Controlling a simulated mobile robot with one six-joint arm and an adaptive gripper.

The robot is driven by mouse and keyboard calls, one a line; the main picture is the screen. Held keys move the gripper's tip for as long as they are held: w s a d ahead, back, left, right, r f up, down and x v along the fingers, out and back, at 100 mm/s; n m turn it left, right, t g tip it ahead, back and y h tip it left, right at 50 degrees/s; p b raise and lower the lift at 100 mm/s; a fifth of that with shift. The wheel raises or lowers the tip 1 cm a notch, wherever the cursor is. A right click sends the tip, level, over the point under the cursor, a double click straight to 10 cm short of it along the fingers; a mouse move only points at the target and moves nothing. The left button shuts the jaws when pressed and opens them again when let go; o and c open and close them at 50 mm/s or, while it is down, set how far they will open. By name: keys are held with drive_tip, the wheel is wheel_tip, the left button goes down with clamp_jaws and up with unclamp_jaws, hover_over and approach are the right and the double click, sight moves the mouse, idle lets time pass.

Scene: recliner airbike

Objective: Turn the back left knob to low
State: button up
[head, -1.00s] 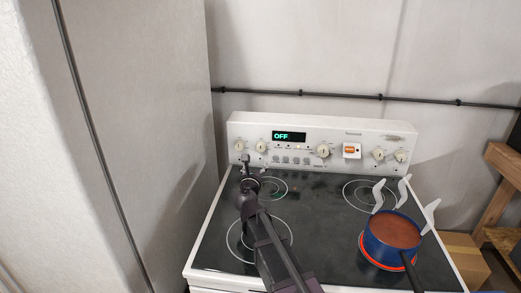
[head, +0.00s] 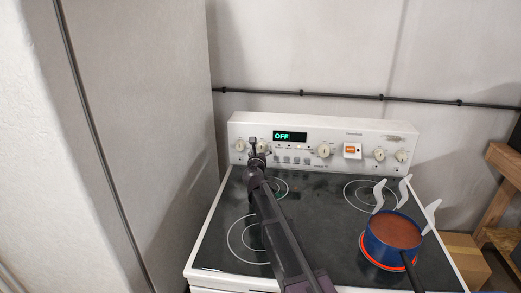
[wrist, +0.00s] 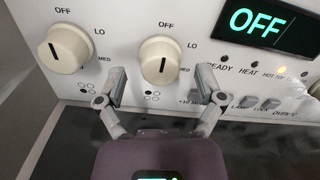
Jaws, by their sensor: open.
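Two cream knobs stand on the left of the stove's control panel. The far-left knob (wrist: 63,48) and the second knob (wrist: 161,60) both have their black lines about upright, near OFF, with LO to the right. In the head view my gripper (head: 259,150) partly covers that knob.
The display (head: 289,136) reads OFF. Small buttons (wrist: 248,103) sit right of the gripper. A blue pot (head: 392,236) of reddish-brown contents stands on the glowing front right burner. A tall grey wall panel (head: 160,150) stands close on the left.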

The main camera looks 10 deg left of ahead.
drive_tip(key=shift+w, duration=0.7)
drive_tip(key=c, duration=1.1)
drive_tip(key=shift+a, duration=0.25)
drive_tip(key=shift+c, duration=0.2)
drive_tip(key=shift+d, duration=0.2)
